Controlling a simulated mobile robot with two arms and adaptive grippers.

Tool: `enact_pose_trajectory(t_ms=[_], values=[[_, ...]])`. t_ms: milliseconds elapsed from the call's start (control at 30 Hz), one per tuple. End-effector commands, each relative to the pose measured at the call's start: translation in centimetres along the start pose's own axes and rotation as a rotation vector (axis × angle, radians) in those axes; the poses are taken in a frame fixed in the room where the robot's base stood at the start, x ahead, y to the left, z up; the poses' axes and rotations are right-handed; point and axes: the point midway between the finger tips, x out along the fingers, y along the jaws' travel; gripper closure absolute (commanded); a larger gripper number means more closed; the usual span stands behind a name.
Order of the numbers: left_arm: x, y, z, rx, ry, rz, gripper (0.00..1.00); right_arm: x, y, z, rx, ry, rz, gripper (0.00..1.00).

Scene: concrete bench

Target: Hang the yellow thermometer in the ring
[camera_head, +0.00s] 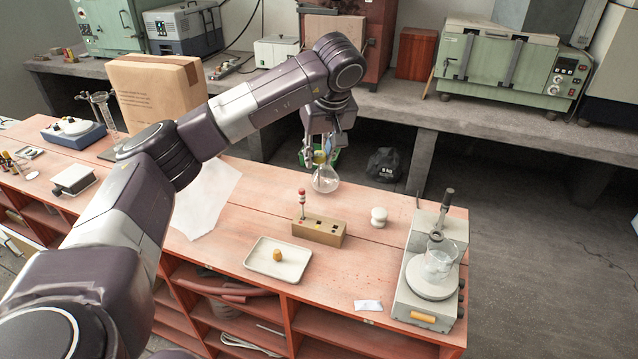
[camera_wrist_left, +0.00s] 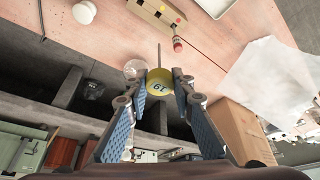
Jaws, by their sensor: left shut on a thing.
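My left gripper (camera_head: 321,152) is shut on the yellow thermometer (camera_wrist_left: 158,85), above the back edge of the red bench. In the left wrist view its round yellow head, marked with a number, sits between the fingertips (camera_wrist_left: 160,80), and its thin stem points away from the gripper. In the head view only a small yellow patch of it (camera_head: 319,157) shows. A dark post (camera_head: 445,205) rises from the grey hot plate (camera_head: 426,285) at the right. A small ring shape (camera_head: 436,237) seems to show above the beaker (camera_head: 438,263) there; I cannot tell it clearly.
A glass flask (camera_head: 325,182) stands below the gripper. A wooden block (camera_head: 326,233) holds a red-striped thermometer (camera_head: 301,200). A white knob-shaped object (camera_head: 379,217) and a white tray (camera_head: 262,263) are nearby. A cardboard box (camera_head: 150,95) stands left.

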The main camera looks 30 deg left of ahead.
Motion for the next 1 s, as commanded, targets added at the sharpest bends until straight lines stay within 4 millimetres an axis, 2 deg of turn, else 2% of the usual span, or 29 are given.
enact_pose_trajectory(t_ms=[100, 267, 1000], values=[[-1.6, 0.1, -0.7, -0.002, 0.000, 0.002, 0.90, 0.5, 0.1, 0.1, 0.000, 0.000, 0.001, 0.68], [-3.0, 0.1, -1.2, 0.001, 0.000, 0.001, 0.90, 0.5, 0.2, 0.1, -0.001, -0.001, 0.002, 0.68], [-7.2, 0.0, -3.0, 0.000, -0.001, 0.000, 0.90, -3.8, 0.3, -0.3, -0.001, -0.001, 0.002, 0.68]])
